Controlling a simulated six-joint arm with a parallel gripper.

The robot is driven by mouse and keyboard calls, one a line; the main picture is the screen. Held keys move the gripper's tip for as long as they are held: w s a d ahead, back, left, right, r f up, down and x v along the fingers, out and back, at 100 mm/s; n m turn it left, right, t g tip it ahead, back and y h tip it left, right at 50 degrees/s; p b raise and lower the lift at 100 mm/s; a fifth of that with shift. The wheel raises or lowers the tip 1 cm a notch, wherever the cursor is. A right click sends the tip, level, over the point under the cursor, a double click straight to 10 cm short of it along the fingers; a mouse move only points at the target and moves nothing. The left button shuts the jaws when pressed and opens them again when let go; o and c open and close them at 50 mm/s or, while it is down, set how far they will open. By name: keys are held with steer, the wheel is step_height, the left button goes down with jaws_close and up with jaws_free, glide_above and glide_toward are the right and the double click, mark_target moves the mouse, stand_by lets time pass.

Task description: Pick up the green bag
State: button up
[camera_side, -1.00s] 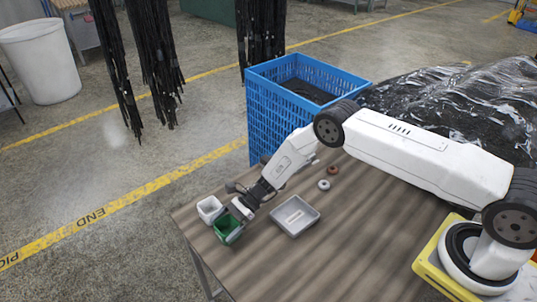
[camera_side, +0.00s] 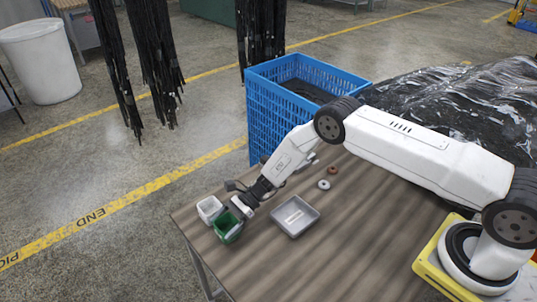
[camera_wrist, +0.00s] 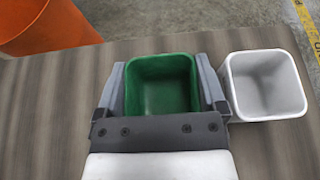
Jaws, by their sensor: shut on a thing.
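The green bag (camera_side: 228,229) is an open-topped green container near the table's front left corner. It also shows in the wrist view (camera_wrist: 162,84), upright, with an empty inside. My gripper (camera_side: 236,210) is shut on it, with one grey finger along each side, as the wrist view (camera_wrist: 162,88) shows. The bag appears to be at table level; I cannot tell whether its base touches the table.
A white container (camera_side: 209,208) stands beside the bag, close to one finger. A grey tray (camera_side: 295,216) and two small rings, one white (camera_side: 324,184) and one brown (camera_side: 333,170), lie on the table (camera_side: 350,245). A blue crate (camera_side: 275,125) stands behind. An orange bin (camera_wrist: 45,25) shows in the wrist view.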

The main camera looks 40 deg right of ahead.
steer(key=shift+r, duration=0.75)
steer(key=s+d+r, duration=0.2)
steer(key=s+r, duration=0.3)
steer(key=s, duration=0.1)
steer(key=s+d+r, duration=0.2)
steer(key=s+r, duration=0.3)
steer(key=s, duration=0.2)
steer(key=shift+s+d+r, duration=0.15)
steer(key=shift+d+r, duration=0.1)
steer(key=shift+r, duration=0.15)
